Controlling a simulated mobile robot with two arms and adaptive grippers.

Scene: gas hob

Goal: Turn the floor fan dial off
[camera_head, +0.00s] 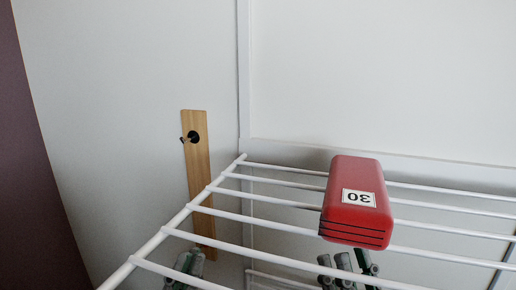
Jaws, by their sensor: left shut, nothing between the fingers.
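No floor fan or dial can be made out in the head view. My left gripper (188,264) is low in the picture, seen between the white bars in front of the wooden strip's lower end. It is shut and empty. My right gripper (347,264) is at the bottom edge, below and behind the bars under the red box. The bars and the picture edge hide part of it, so its opening is unclear.
A white bar rack (235,218) spans the lower picture above both grippers. A red box (353,215) marked 30 lies on it. A wooden strip (199,185) with a black hook (192,137) is on the left wall (110,120). The upper area is clear.

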